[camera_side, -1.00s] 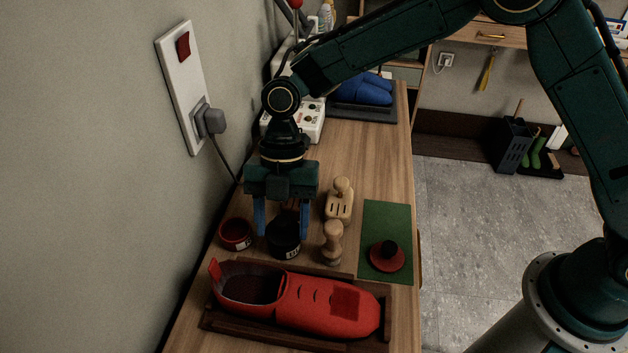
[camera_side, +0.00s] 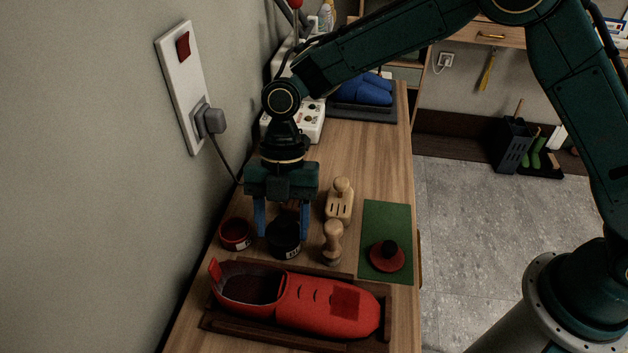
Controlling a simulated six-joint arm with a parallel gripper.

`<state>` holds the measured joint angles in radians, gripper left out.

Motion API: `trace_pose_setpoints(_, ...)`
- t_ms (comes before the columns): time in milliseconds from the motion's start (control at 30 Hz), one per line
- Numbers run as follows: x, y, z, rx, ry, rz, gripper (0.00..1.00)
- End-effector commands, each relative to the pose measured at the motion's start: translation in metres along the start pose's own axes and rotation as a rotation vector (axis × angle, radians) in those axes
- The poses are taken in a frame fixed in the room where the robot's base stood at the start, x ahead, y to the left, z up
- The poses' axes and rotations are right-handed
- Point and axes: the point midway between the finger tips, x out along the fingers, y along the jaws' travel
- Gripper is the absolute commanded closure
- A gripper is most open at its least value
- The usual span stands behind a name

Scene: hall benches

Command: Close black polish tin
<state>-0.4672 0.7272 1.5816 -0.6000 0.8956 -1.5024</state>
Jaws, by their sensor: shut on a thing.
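The black polish tin (camera_side: 284,243) stands on the bench behind the red shoe, with a pale label low on its front right. My gripper (camera_side: 282,229) points straight down over it, one blue finger on each side, and is shut on it. The fingertips are beside its upper part. The top of the tin is dark and partly hidden between the fingers, so I cannot make out where a lid ends and the tin begins, or whether the lid is fully seated.
An open red tin (camera_side: 236,233) stands close on the left. A red lid with a black knob (camera_side: 386,257) lies on a green mat (camera_side: 385,215). The red shoe (camera_side: 330,305) lies in front in a wooden tray (camera_side: 225,322).

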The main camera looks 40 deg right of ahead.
Motion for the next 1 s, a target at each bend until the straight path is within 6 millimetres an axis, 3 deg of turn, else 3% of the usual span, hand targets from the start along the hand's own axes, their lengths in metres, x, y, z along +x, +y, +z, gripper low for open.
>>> trace_pose_setpoints(967, 0.0016, 0.0001, 0.0007, 0.000, 0.000, 0.000, 0.68)
trace_pose_setpoints(1000, 0.0016, 0.0001, 0.0007, 0.000, 0.000, 0.000, 0.38)
